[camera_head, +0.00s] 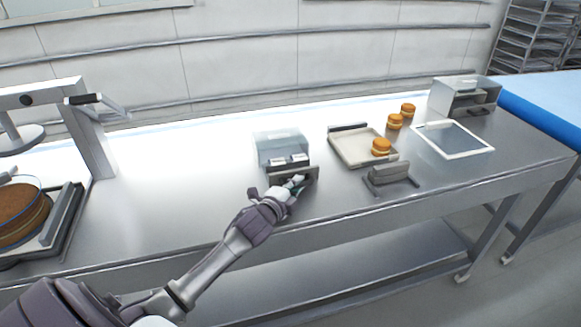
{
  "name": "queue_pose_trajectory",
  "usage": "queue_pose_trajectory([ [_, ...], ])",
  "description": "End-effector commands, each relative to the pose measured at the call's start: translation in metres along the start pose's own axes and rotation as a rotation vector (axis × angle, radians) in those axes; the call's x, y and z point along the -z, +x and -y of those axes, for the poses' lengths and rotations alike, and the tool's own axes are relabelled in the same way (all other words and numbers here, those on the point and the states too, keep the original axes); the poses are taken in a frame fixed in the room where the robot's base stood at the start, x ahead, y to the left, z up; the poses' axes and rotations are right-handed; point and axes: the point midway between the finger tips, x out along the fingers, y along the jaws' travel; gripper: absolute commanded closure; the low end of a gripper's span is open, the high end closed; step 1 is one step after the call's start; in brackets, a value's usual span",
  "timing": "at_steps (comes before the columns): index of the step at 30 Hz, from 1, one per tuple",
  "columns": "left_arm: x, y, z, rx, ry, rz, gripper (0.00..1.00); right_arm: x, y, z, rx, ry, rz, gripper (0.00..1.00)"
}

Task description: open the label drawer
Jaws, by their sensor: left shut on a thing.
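The label box (281,141), with a clear, pale top, stands near the middle of the steel table. Its label drawer (311,173) is at the front and stands out from the box, with white labels (299,157) showing behind the drawer front. My left gripper (296,187) is at the drawer front, shut on its handle. The handle itself is mostly hidden by the fingers. My right gripper is not in view.
A tray (351,148) with a filled round (381,147) lies right of the box, with a grey holder (390,174) in front. Further right are a white-framed panel (455,139) and another clear-topped box (465,93). A press with a cake (20,210) stands left. Table between press and label box is clear.

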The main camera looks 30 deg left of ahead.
Motion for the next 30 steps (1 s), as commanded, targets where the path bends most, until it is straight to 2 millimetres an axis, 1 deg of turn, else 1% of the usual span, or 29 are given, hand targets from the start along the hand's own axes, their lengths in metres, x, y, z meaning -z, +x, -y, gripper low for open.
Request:
queue_pose_trajectory([
  [1,0.009,-0.009,-0.002,-0.004,-0.004,-0.001,1.00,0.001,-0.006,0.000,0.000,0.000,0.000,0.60],
  [3,0.017,-0.017,-0.005,-0.004,-0.003,-0.001,1.00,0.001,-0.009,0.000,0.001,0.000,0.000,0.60],
  [9,0.035,-0.035,-0.011,-0.003,-0.002,0.001,1.00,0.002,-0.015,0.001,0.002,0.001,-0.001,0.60],
  [15,0.042,-0.043,-0.014,-0.002,-0.001,0.001,1.00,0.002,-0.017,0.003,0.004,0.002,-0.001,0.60],
  [26,0.043,-0.043,-0.015,-0.002,0.000,0.001,1.00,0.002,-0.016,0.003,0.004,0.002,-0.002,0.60],
  [27,0.043,-0.043,-0.015,-0.002,0.000,0.001,0.80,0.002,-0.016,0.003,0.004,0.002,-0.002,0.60],
  [28,0.043,-0.043,-0.015,-0.002,0.000,0.001,0.75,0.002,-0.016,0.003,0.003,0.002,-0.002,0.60],
  [30,0.043,-0.043,-0.014,-0.001,0.001,0.001,0.73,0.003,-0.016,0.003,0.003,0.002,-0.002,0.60],
])
